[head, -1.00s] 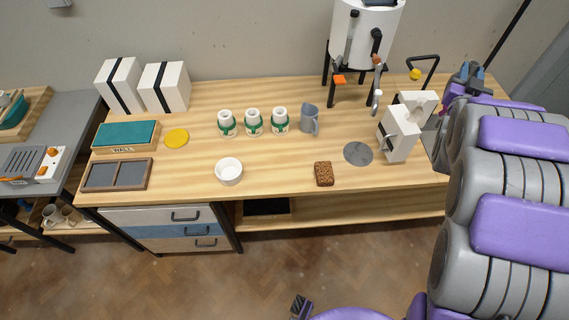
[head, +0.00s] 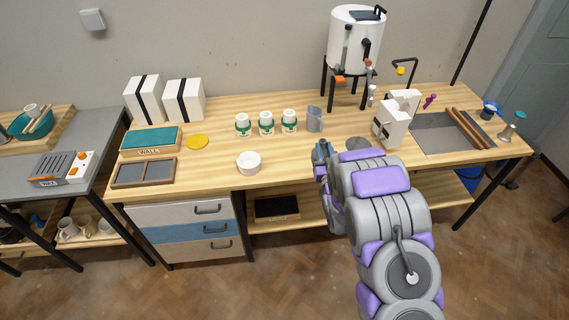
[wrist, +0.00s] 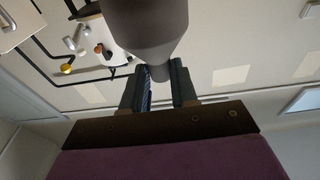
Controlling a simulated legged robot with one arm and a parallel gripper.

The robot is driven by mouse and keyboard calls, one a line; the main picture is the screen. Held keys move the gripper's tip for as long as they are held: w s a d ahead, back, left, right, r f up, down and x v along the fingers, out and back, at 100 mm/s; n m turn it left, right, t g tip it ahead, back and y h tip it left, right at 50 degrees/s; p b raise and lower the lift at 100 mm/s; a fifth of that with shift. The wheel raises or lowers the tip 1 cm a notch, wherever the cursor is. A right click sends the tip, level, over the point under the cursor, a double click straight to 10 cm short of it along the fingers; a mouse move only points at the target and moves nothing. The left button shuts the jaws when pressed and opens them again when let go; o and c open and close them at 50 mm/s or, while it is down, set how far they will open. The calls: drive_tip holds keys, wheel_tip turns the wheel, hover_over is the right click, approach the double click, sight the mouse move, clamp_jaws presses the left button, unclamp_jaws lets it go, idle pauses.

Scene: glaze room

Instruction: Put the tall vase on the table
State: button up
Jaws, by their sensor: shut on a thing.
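My gripper (wrist: 160,82) is shut on the narrow end of a smooth dark grey-brown piece, which looks like the tall vase (wrist: 150,28). It widens away from the fingers and runs out of the top of the wrist view. In the head view my gripper (head: 321,152) is near the middle of the wooden table (head: 215,165), by its front part. I cannot make out the vase in the head view; my arm hides that area.
On the table stand a white bowl (head: 248,162), several white jars with green labels (head: 266,124), a grey jug (head: 314,119), a white device (head: 392,126) and a white tank (head: 355,42). A grey side table (head: 70,150) stands at left.

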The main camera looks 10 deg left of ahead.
drive_tip(key=s+a+f+y, duration=0.1)
drive_tip(key=s+a+f, duration=0.15)
drive_tip(key=f, duration=0.25)
drive_tip(key=w+a+f+b, duration=0.2)
drive_tip(key=w+a, duration=0.2)
drive_tip(key=w, duration=0.3)
drive_tip(key=w+a+f+b, duration=0.2)
drive_tip(key=w+a, duration=0.2)
drive_tip(key=w, duration=0.3)
drive_tip(key=shift+a+f+b, duration=0.25)
drive_tip(key=shift+a+b, duration=0.1)
drive_tip(key=o, duration=0.6)
drive_tip(key=shift+w+a+n, duration=0.1)
drive_tip(key=shift+a+n, duration=0.05)
drive_tip(key=shift+n, duration=0.15)
drive_tip(key=shift+c, duration=0.2)
drive_tip(key=o, duration=0.3)
drive_tip(key=shift+d, duration=0.3)
